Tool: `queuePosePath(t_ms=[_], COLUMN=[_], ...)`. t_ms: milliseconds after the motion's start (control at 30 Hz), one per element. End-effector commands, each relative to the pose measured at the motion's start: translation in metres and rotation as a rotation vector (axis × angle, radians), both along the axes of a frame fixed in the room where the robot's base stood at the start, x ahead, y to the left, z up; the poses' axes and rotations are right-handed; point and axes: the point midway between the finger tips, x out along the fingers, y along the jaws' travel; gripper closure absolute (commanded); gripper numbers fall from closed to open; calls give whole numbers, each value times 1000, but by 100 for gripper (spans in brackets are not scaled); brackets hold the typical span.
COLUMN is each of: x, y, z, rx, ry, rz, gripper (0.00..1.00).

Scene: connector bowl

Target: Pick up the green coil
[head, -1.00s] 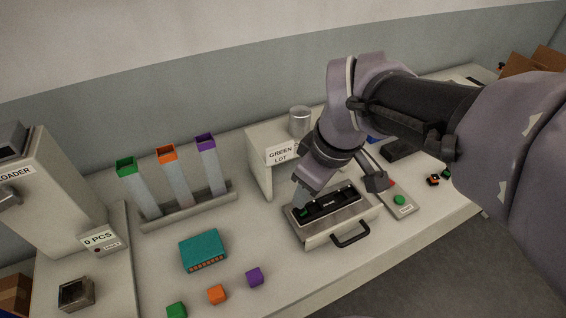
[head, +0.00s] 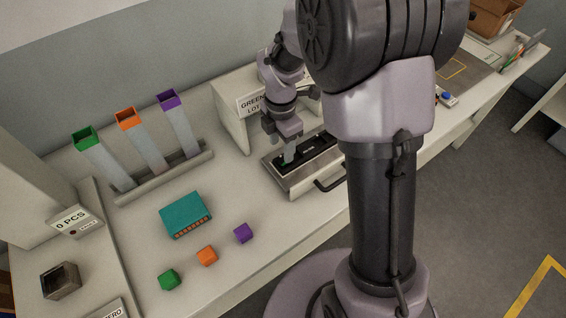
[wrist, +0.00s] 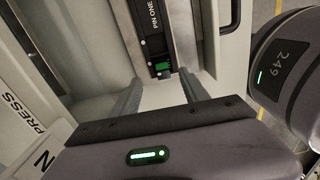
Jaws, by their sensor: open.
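A small green piece (wrist: 163,66), which may be the green coil, sits at the near end of the black strip marked "PIN ONE" in the wrist view. My gripper (wrist: 160,88) is open, its two fingers apart on either side of the line to this piece, with nothing between them. In the head view my gripper (head: 286,158) is low over the left end of the black strip (head: 318,148) in the grey handled fixture (head: 275,178). The fingertips largely hide the piece there. A green cube (head: 169,279) lies at the table's front left.
An orange cube (head: 207,255) and a purple cube (head: 243,232) lie beside the green one. A teal block (head: 186,214) and three colour-topped tubes (head: 143,145) stand left of the fixture. A "GREEN LOT" box (head: 233,120) stands close behind my gripper.

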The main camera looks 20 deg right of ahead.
Motion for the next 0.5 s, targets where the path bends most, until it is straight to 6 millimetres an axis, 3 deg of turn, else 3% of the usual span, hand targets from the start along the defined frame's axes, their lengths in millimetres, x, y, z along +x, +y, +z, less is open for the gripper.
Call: queuePosePath(t_ms=[167, 367, 400, 500], x=[-5, -4, -4, -4], y=[-4, -4, -4, -4], z=[-41, -43, -42, -42], rx=[0, 0, 0, 0], ry=[3, 0, 0, 0], rz=[-1, -1, -1, -1], gripper=[47, 47, 49, 69])
